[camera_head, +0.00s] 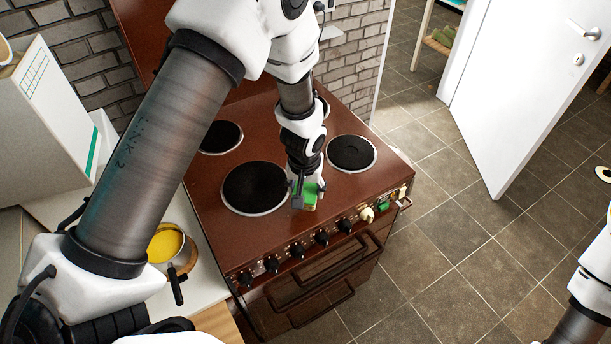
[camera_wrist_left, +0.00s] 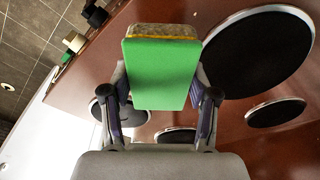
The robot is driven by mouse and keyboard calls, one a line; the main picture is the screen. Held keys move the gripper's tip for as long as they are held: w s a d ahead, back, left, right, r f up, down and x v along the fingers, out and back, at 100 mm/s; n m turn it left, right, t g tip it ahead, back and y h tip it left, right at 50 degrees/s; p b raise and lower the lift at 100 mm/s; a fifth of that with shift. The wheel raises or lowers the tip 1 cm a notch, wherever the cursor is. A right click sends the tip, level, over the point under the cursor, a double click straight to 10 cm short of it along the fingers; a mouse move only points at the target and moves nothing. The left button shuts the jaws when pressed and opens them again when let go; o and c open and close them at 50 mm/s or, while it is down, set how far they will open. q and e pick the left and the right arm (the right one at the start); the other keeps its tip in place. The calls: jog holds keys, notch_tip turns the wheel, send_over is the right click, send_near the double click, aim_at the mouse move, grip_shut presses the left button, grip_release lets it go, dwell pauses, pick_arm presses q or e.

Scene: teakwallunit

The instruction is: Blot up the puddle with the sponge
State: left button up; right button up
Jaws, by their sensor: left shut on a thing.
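My left gripper (camera_head: 304,190) is over the front part of the brown stove top, between two hotplates. It is shut on the sponge (camera_head: 310,196), a green block with a yellowish, speckled side. In the left wrist view the sponge (camera_wrist_left: 160,75) sits between the two fingers (camera_wrist_left: 161,92), its green face filling the middle of the picture. I cannot tell whether the sponge touches the stove top. I cannot make out the puddle in either view. My right gripper is not in view; only part of that arm shows at the right edge.
The stove (camera_head: 225,180) has several black hotplates and a row of knobs along its front. A pan with yellow contents (camera_head: 165,244) stands on the counter at left. A white door (camera_head: 515,85) stands open at right. The tiled floor (camera_head: 450,255) right of the stove is clear.

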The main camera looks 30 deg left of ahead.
pick_arm(q)
notch_tip(320, 180, up, 2)
jog(key=shift+s+r+p, duration=0.1)
jog(key=shift+r+p, duration=0.1)
jog(key=shift+p, duration=0.45)
jog(key=shift+f, duration=0.1)
